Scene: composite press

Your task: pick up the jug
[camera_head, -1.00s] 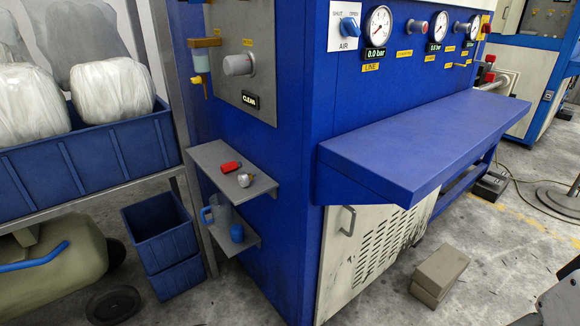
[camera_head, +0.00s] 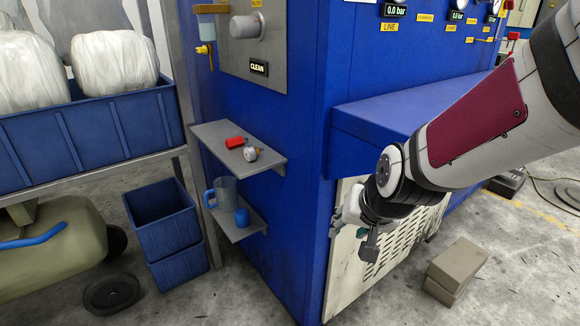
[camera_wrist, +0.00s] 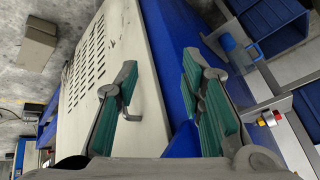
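The jug (camera_head: 224,190) is a translucent grey-blue vessel with a blue handle on its left side. It stands upright on the lower grey shelf (camera_head: 243,229) at the side of the blue press. In the wrist view the jug (camera_wrist: 241,54) shows at the upper right, beyond my fingers and apart from them. My gripper (camera_wrist: 160,90) is open and empty, its green-padded fingers spread. In the head view my gripper (camera_head: 358,228) is in front of the cream vented door, to the right of the jug; its fingertips are hard to make out there.
A blue cup (camera_head: 242,217) stands close beside the jug. The upper shelf (camera_head: 215,135), holding a red item (camera_head: 236,142) and a gauge (camera_head: 250,154), overhangs the jug. Blue bins (camera_head: 170,225) stand left of it. Beige blocks (camera_head: 455,268) lie on the floor.

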